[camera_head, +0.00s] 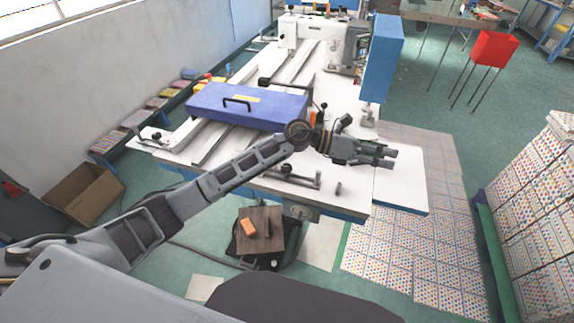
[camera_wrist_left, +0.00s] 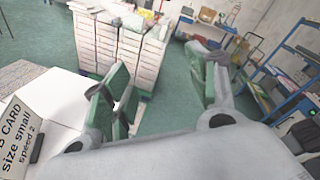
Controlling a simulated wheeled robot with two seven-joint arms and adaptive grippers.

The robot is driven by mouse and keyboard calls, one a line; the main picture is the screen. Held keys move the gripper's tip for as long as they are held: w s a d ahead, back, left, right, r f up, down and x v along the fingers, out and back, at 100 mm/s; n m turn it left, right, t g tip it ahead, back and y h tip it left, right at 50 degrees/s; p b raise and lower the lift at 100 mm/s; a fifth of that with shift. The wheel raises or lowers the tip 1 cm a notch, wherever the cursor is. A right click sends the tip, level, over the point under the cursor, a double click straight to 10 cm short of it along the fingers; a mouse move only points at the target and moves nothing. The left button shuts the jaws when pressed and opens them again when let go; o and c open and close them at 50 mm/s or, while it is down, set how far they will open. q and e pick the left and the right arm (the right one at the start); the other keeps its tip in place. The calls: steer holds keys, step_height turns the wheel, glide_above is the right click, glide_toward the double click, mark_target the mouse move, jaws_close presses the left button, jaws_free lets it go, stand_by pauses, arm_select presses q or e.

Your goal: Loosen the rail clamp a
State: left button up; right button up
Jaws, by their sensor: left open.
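My left gripper (camera_head: 388,157) reaches over the right front part of the white sewing table (camera_head: 405,190) in the head view. Its green-padded fingers are apart with nothing between them in the left wrist view (camera_wrist_left: 165,88). A dark clamp with a round knob and bar (camera_head: 292,175) sits on the table's front, left of and nearer than the gripper. A similar dark clamp (camera_head: 155,137) sits at the table's left edge. I cannot tell which is rail clamp a. The gripper touches neither. My right gripper is out of view.
A blue-purple box with a black handle (camera_head: 225,105) lies across the white rails, left of the gripper. The white sewing machine (camera_head: 300,30) and a blue panel (camera_head: 381,55) stand behind. A lettered card (camera_wrist_left: 18,135) shows at the wrist view's left. A small dark post (camera_head: 338,188) stands at the table's front.

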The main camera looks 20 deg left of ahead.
arm_select(q)
steer(key=a+f+m+g+y, duration=0.2)
steer(key=a+f+m+y, duration=0.2)
steer(key=f+y, duration=0.1)
steer(key=m+y, duration=0.2)
steer(key=y, duration=1)
glide_above(287, 166)
steer(key=shift+s+f, duration=0.1)
steer(key=shift+f, duration=0.15)
step_height(287, 166, down, 12)
steer(key=p, duration=0.2)
steer(key=shift+p, duration=0.4)
steer(key=shift+f, duration=0.9)
